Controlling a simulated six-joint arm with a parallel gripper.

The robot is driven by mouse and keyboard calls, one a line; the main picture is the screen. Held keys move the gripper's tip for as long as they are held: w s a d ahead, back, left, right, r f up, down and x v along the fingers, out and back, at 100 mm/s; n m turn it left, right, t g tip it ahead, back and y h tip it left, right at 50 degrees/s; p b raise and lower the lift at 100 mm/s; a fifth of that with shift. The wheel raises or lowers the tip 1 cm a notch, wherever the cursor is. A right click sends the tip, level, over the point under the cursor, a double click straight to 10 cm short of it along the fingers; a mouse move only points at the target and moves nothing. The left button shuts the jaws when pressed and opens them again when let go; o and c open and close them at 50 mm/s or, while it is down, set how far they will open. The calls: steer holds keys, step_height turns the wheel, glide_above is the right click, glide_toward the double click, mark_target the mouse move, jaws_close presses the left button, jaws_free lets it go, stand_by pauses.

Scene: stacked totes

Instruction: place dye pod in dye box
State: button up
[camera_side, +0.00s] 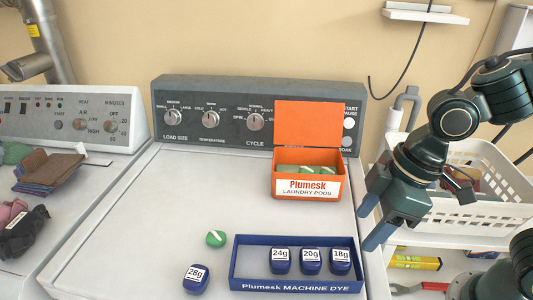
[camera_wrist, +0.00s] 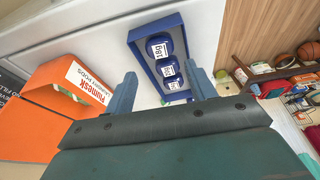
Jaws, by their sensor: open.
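A dark blue dye pod marked 28g (camera_side: 196,279) lies on the white machine top, left of the dye box and apart from it. The blue dye box (camera_side: 300,286), open at the top, holds three dye pods in a row: 24g (camera_side: 280,260), 20g (camera_side: 311,261) and 18g (camera_side: 340,261). The left part of the box is empty. My gripper (camera_side: 366,228) is open and empty, above and near the right end of the box. In the wrist view, the dye box (camera_wrist: 152,28) shows beyond my open fingers (camera_wrist: 164,82); the 28g pod is not visible there.
An orange laundry pod box (camera_side: 308,188) with its lid up and green pods inside stands at the back, left of my gripper. A loose green and white pod (camera_side: 216,239) lies near the 28g pod. A white basket (camera_side: 470,210) stands at right. The machine top's left-middle is clear.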

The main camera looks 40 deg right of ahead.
steer(key=shift+v, duration=1.35)
steer(key=s+d+r+m+t+h, duration=0.1)
steer(key=s+d+r+m, duration=0.1)
steer(key=d, duration=0.4)
steer(key=s+d+r+m+t+h, duration=0.1)
steer(key=s+d+r+m+t, duration=0.1)
steer(key=d+m, duration=0.4)
steer(key=shift+s+d+r+m, duration=0.15)
steer(key=shift+d+r+m, duration=0.3)
steer(key=shift+r, duration=0.45)
